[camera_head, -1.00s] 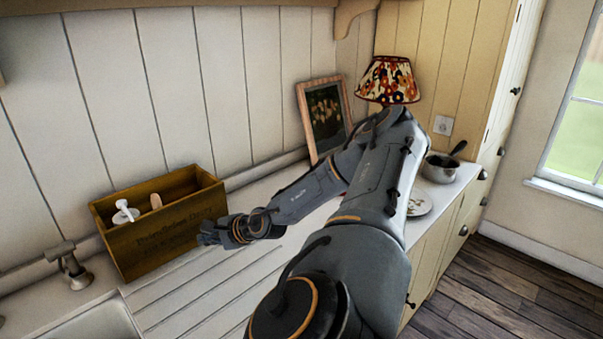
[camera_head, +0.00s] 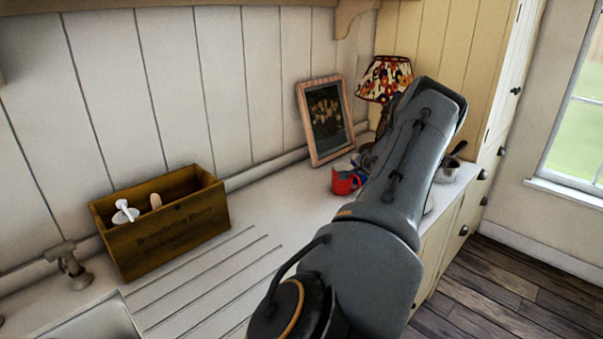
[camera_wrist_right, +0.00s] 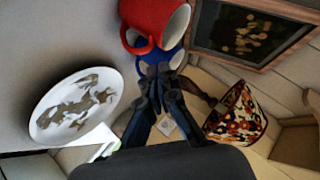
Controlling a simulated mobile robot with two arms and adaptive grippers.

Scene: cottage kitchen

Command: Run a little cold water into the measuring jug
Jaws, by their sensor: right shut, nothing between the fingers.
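I cannot make out a measuring jug in either view. A tap (camera_head: 70,266) stands at the left behind the sink (camera_head: 92,324), whose corner shows at the bottom edge. My right arm reaches across the worktop towards the back right, and in the head view it hides its own gripper. In the right wrist view my right gripper (camera_wrist_right: 158,72) is shut and empty, its fingertips in front of a blue mug (camera_wrist_right: 170,60). I cannot tell whether they touch it. A red mug (camera_wrist_right: 155,18) is beside the blue one. My left gripper is not in view.
A wooden box (camera_head: 175,232) with a white-topped item stands beside the tap. A picture frame (camera_head: 326,118) and a lamp (camera_head: 384,80) stand at the back. A patterned plate (camera_wrist_right: 75,108) and a saucepan (camera_head: 446,172) are near the right end. The grooved drainer (camera_head: 205,285) is clear.

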